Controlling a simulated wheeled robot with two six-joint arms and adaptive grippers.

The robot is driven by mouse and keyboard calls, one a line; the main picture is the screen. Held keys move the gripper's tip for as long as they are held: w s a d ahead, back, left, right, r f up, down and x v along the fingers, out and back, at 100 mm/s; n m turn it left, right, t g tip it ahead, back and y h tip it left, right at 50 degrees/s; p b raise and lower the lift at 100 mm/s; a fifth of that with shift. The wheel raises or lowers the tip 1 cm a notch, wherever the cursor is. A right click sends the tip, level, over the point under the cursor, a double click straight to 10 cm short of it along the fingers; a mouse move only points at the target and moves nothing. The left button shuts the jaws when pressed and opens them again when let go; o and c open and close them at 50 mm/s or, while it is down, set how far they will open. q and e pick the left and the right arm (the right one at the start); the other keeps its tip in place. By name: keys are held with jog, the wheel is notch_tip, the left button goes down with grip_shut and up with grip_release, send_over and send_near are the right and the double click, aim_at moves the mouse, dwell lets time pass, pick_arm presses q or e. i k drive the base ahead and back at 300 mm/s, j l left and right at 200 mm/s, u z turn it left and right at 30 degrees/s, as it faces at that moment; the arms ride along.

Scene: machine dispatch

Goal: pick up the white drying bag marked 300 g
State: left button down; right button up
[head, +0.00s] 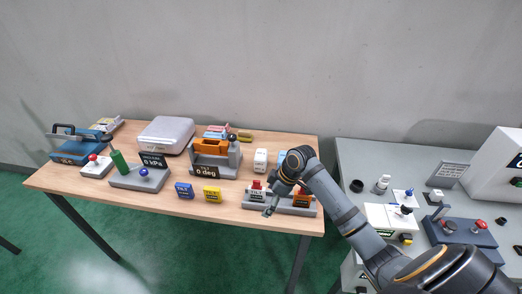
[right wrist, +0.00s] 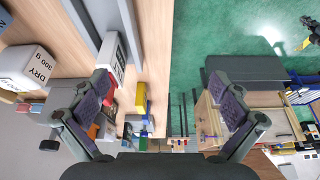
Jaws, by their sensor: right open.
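My left gripper is not in view.
A grey stand with red and orange parts (head: 280,201) lies under my right arm. A grey tilt fixture (head: 215,165) stands left of the bag. Blue (head: 184,190) and yellow (head: 212,193) blocks stand near the front edge. A grey side table (head: 360,160) adjoins at right.

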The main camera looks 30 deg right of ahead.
aim_at(260, 158)
jog(key=i+l, duration=0.7)
jog(key=i, duration=0.15)
